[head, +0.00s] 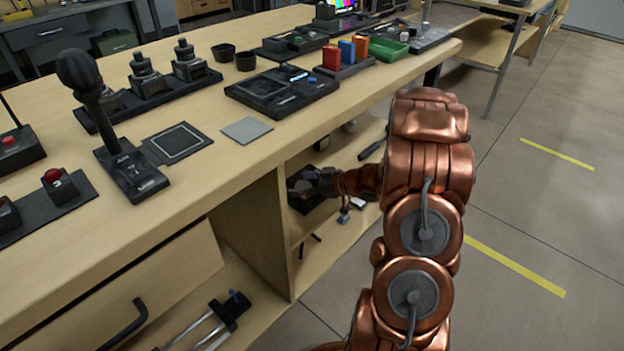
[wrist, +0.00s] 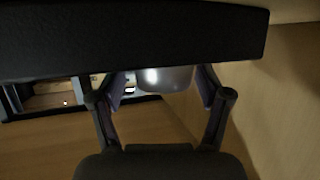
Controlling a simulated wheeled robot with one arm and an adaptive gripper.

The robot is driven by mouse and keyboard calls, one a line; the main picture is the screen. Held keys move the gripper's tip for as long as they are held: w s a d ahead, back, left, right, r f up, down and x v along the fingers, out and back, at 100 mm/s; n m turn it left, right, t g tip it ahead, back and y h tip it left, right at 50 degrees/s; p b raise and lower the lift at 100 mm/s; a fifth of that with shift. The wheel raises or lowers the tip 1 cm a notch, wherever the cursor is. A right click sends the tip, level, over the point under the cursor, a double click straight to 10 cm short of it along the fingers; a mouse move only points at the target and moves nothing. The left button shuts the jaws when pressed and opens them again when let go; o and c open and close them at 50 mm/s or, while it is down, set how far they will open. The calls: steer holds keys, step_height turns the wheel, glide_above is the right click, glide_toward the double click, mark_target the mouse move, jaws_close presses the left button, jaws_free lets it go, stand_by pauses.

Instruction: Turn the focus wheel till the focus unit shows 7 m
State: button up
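My gripper (wrist: 163,82) reaches into the open shelf under the workbench; it also shows in the head view (head: 312,184), small and dark. In the wrist view its two fingers stand apart, one on each side of a rounded grey knob-like part (wrist: 165,78), which may be the focus wheel. I cannot tell whether the pads press on it. A broad black body (wrist: 130,40) crosses the top of the wrist view and hides part of the grey part. A dark unit (head: 299,200) lies by the gripper on the shelf. No distance reading is legible.
The shelf's wooden wall (wrist: 285,100) is close on the right in the wrist view. A dark frame-like object (wrist: 50,98) lies at the left. The benchtop (head: 290,145) above carries several control units. Open floor (head: 540,190) lies to the right.

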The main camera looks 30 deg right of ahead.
steer(key=shift+s+d, duration=0.1)
steer(key=v, duration=1.2)
